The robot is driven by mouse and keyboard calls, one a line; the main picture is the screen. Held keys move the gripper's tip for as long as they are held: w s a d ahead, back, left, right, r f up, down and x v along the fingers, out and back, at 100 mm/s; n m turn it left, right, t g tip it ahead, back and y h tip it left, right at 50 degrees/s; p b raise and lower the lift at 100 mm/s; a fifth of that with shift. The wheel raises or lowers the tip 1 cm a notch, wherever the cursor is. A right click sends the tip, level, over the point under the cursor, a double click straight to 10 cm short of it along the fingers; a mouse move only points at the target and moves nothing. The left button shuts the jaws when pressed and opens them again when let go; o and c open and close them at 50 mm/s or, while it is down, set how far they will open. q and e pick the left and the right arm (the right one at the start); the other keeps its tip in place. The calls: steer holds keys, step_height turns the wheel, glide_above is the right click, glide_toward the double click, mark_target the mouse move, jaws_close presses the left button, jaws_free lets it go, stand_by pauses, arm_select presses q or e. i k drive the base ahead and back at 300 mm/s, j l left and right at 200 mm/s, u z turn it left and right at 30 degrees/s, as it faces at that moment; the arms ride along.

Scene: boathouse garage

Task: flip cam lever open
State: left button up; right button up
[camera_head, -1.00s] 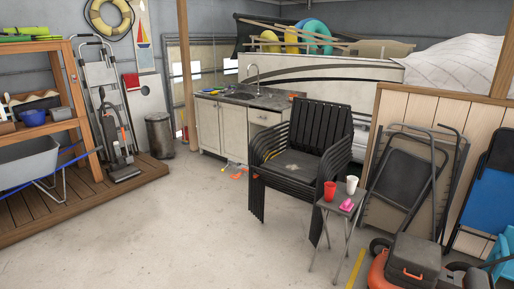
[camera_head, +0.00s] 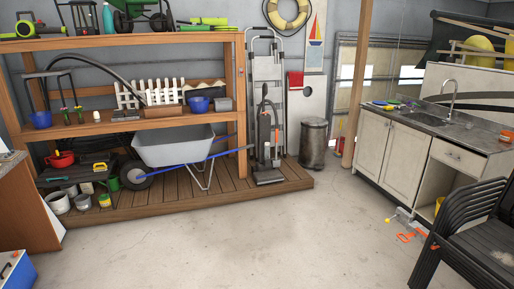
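I cannot pick out a cam lever in the head view. Neither of my grippers shows. The view takes in a wooden shelf unit, a kitchen counter and the concrete floor between them.
A wheelbarrow (camera_head: 185,147) stands on the wooden deck (camera_head: 110,219) at the left. A vacuum (camera_head: 267,140) and a trash can (camera_head: 313,143) stand at the back. The sink cabinet (camera_head: 389,151) and stacked black chairs (camera_head: 470,235) are at the right. The middle floor (camera_head: 250,250) is clear.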

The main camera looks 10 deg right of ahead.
mark_target(387, 221)
steer(key=i+z, duration=0.3)
steer(key=i, duration=0.3)
steer(key=i+z, duration=0.25)
steer(key=i, duration=0.35)
steer(key=i+j+z, duration=0.3)
steer(key=i, duration=0.25)
steer(key=i+l, duration=0.1)
steer(key=i, duration=0.95)
steer(key=i+l, duration=0.15)
steer(key=i, duration=0.9)
steer(key=i+z, duration=0.15)
steer(key=i, duration=0.55)
steer(key=i+j+z, duration=0.1)
steer(key=i, duration=0.65)
steer(key=i+j+z, duration=0.15)
steer(key=i, duration=0.55)
steer(key=i+z, duration=0.3)
steer(key=i, duration=0.2)
steer(key=i+j+z, duration=0.25)
steer(key=i, duration=0.25)
steer(key=i+j+z, duration=0.15)
steer(key=i+z, duration=0.15)
steer(key=i, duration=0.2)
steer(key=z, duration=1.85)
